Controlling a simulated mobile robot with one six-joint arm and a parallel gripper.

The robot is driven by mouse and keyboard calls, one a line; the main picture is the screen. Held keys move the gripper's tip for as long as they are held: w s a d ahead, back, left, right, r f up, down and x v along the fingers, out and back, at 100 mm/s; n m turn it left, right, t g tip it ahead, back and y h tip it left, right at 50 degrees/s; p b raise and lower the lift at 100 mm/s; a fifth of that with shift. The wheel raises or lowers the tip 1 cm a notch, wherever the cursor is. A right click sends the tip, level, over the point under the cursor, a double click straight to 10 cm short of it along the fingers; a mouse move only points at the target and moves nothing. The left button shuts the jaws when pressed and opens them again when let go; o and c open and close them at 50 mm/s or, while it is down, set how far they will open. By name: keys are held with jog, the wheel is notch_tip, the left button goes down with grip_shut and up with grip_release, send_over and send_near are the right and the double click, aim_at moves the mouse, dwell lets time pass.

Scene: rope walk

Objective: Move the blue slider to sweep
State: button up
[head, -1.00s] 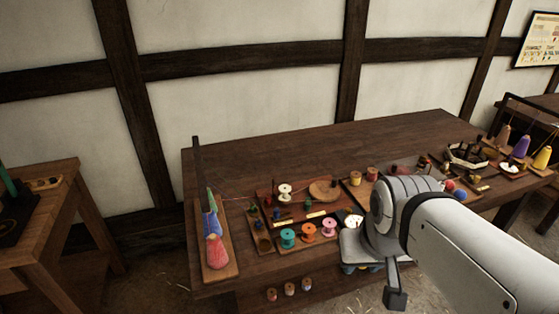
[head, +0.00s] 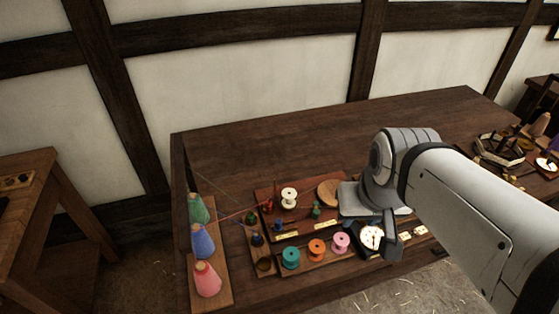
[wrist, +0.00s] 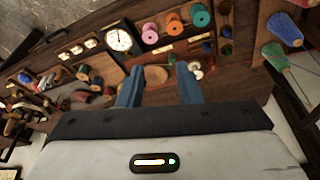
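A small blue knob (head: 277,225), which may be the blue slider, stands on the reddish wooden board (head: 262,191) in the head view, beside a gold label plate (head: 285,238). Another dark blue piece (head: 257,240) stands just left of it. The lettering is too small to read, so I cannot tell which mark is sweep. In the wrist view my gripper (wrist: 159,74) is open and empty, its two blue fingers apart above the board near a round wooden disc (wrist: 156,75).
Teal, orange and pink spools (head: 316,248) line the board's front. A white dial (head: 371,237) is right of them. A cream spool (head: 289,197) stands behind the blue knob. Several coloured cones (head: 203,241) stand on the left strip. The table's back (head: 300,140) is clear.

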jog(key=n+g+p, duration=0.3)
jog(key=p, duration=0.2)
send_over(279, 221)
notch_tip(279, 221, down, 18)
notch_tip(279, 221, down, 10)
jog(key=b, duration=0.8)
jog(key=shift+s+a+f, duration=0.1)
jog(key=shift+w+d+b, duration=0.2)
jog(key=shift+d, duration=0.5)
jog(key=shift+w+d+b, duration=0.2)
jog(key=shift+d+b, duration=0.05)
jog(key=shift+d, duration=0.4)
jog(key=shift+w+d+b, duration=0.2)
jog(key=shift+d, duration=0.5)
jog(key=shift+a, duration=0.25)
